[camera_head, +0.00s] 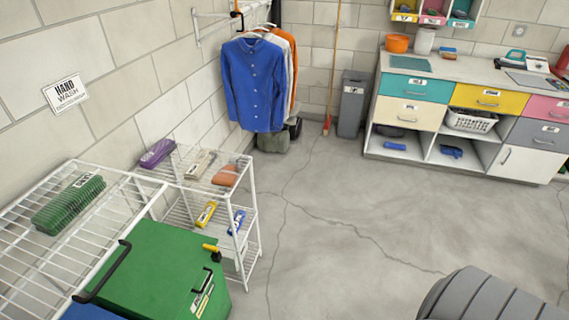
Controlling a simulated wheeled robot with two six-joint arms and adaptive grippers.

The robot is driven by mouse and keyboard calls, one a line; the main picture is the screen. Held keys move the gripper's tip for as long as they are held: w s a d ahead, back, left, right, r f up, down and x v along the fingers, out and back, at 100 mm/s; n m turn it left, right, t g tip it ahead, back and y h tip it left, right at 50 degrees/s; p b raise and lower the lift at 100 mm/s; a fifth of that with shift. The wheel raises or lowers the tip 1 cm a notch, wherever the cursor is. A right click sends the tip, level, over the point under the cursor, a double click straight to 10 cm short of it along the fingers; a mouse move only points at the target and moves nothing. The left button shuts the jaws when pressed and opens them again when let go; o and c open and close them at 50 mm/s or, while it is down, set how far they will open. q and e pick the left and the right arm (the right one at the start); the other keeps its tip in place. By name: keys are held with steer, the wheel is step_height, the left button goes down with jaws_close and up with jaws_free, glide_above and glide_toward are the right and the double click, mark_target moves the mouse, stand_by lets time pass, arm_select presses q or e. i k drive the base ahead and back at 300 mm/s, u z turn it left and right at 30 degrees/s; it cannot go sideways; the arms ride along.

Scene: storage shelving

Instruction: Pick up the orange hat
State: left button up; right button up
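A small orange-brown item (226,176) lies on the top tier of the white wire shelf at the left, near its right end. It is low and rounded and may be the orange hat, but it is too small to tell. No other thing in the camera_head view looks clearly like an orange hat. Neither of my grippers shows in this view.
A purple item (157,153) shares the white wire shelf (252,213). A green box (155,270) with black handles stands in front of it. A blue shirt (254,85) hangs behind. A drawer cabinet (415,88) carries an orange bowl (397,43). The middle floor is clear.

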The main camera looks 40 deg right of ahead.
mark_target(226, 177)
steer(key=z, duration=1.75)
steer(key=i, duration=4.5)
steer(key=u, duration=4.2)
